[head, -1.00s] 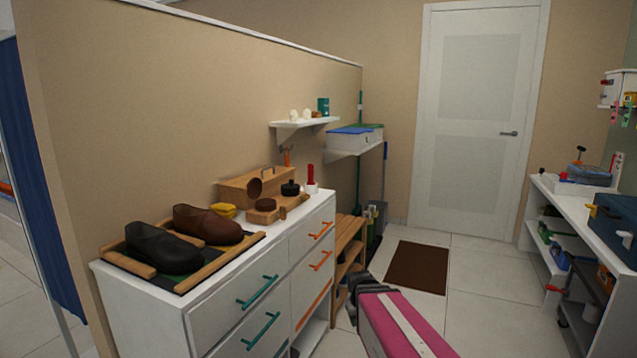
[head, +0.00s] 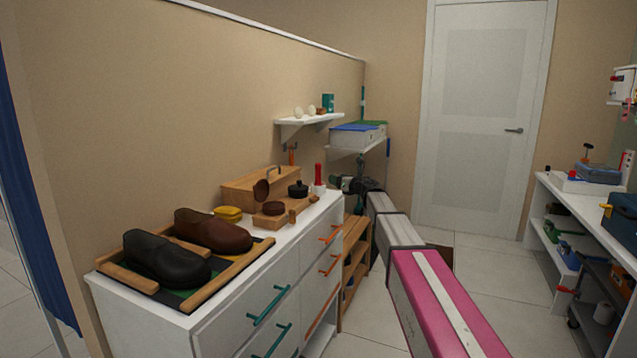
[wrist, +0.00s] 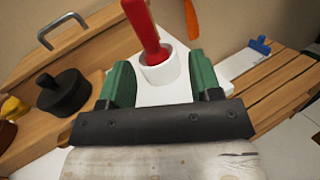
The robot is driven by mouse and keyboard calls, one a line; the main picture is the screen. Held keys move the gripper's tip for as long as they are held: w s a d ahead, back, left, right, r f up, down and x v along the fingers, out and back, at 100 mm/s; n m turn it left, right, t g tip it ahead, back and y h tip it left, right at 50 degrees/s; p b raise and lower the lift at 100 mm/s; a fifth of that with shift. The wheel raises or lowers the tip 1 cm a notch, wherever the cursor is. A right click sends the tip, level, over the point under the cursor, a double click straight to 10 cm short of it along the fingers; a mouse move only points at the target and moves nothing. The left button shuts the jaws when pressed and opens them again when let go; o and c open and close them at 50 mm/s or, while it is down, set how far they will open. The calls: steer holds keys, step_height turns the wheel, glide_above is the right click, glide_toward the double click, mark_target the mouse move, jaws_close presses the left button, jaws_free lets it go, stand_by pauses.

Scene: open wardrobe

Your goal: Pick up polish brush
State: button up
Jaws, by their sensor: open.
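A red handle (head: 318,173) stands upright in a small white cup (head: 317,188) at the far right end of the white dresser top. It is the likeliest polish brush, but its lower end is hidden in the cup, so I cannot be sure. In the wrist view the red handle (wrist: 145,25) and the white cup (wrist: 160,72) lie ahead, between my two green fingers. My gripper (wrist: 160,65) is open and empty. In the head view its dark end is beside the dresser's far end, partly hidden by the arm.
A wooden box with a metal handle (head: 238,192), a black round tin (head: 298,190) and a yellow item (head: 228,214) are close by on the dresser. Two shoes (head: 212,230) lie on a tray at the near end. A slatted wooden rack (head: 353,240) stands beyond the dresser.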

steer(key=a+n+g, duration=0.2)
steer(key=shift+w+r+n+y, duration=0.15)
steer(key=shift+r+n+y, duration=0.15)
steer(key=shift+r+y, duration=0.1)
steer(key=shift+w+a, duration=0.15)
steer(key=shift+a, duration=0.1)
glide_above(315, 184)
steer(key=shift+w+r, duration=0.1)
steer(key=shift+w, duration=0.2)
steer(key=c, duration=1)
